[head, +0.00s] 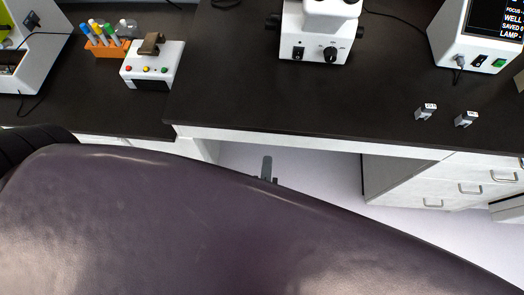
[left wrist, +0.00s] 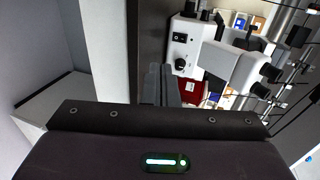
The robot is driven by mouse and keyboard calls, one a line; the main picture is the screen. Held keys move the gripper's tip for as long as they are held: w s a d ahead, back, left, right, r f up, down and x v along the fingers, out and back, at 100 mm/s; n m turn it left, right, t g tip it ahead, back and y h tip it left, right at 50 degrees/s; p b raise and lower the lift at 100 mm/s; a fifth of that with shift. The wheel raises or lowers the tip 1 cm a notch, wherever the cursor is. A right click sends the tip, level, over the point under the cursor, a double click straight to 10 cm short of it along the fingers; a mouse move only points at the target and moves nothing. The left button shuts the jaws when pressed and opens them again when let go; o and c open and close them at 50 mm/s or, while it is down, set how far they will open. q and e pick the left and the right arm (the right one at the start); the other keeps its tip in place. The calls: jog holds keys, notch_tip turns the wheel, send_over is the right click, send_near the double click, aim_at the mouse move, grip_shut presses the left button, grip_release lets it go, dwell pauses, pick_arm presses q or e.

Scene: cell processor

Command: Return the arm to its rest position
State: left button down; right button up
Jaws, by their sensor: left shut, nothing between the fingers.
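My left arm, dark purple, fills the lower part of the head view. The tip of my left gripper (head: 267,168) shows just past its edge, over the pale floor in front of the bench. In the left wrist view the left gripper's fingers (left wrist: 160,84) are together and empty, with the white microscope (left wrist: 190,45) beyond them. My right gripper is in neither view.
The dark bench (head: 260,100) spans the back. On it are the microscope (head: 318,30), a white button box (head: 152,65), an orange pen rack (head: 105,47), a screen unit (head: 475,40) and two small labelled blocks (head: 426,112). White drawers (head: 440,180) stand below right.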

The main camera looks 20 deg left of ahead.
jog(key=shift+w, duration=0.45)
